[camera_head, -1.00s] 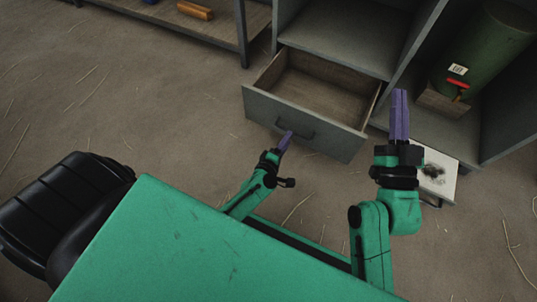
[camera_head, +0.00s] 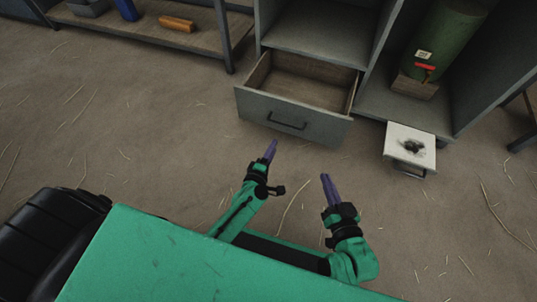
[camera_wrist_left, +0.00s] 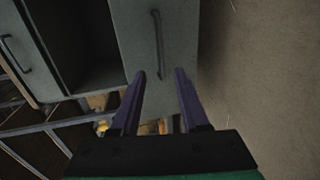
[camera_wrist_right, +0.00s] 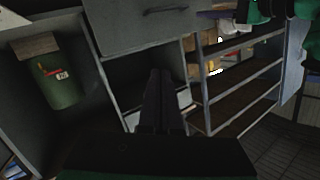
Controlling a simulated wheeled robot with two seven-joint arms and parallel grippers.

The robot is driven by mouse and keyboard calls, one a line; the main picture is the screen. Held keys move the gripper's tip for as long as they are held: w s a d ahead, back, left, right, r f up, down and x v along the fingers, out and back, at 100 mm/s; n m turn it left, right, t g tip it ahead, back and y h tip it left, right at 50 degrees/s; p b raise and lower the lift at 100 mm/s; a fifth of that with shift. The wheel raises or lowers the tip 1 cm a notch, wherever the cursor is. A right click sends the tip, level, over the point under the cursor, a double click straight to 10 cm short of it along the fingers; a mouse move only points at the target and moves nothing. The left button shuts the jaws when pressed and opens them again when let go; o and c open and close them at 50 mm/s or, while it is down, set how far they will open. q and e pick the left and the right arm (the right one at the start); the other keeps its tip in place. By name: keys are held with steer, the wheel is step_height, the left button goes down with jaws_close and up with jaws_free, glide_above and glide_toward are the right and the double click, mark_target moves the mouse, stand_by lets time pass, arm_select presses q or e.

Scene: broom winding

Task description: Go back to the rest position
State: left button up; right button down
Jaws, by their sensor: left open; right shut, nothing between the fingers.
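My left gripper (camera_head: 270,150) is in front of the cabinet's drawer, apart from it, with nothing held. In the left wrist view its two purple fingers (camera_wrist_left: 158,95) stand apart and empty. My right gripper (camera_head: 327,180) is over bare floor, to the right of the left one and nearer to my body. In the right wrist view its fingers (camera_wrist_right: 159,75) are together with nothing between them. Both green forearms are bent close to my green body at the bottom of the head view.
A grey drawer (camera_head: 292,118) is pulled out of the cabinet, open and empty. A white, dark-stained box with a handle (camera_head: 409,143) sticks out low at right. A green cylinder (camera_head: 440,50) stands in the cabinet. An orange object (camera_head: 177,24) lies on the left shelf. Floor between is clear.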

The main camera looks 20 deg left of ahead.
steer(key=shift+s+f, duration=0.3)
steer(key=shift+s, duration=0.05)
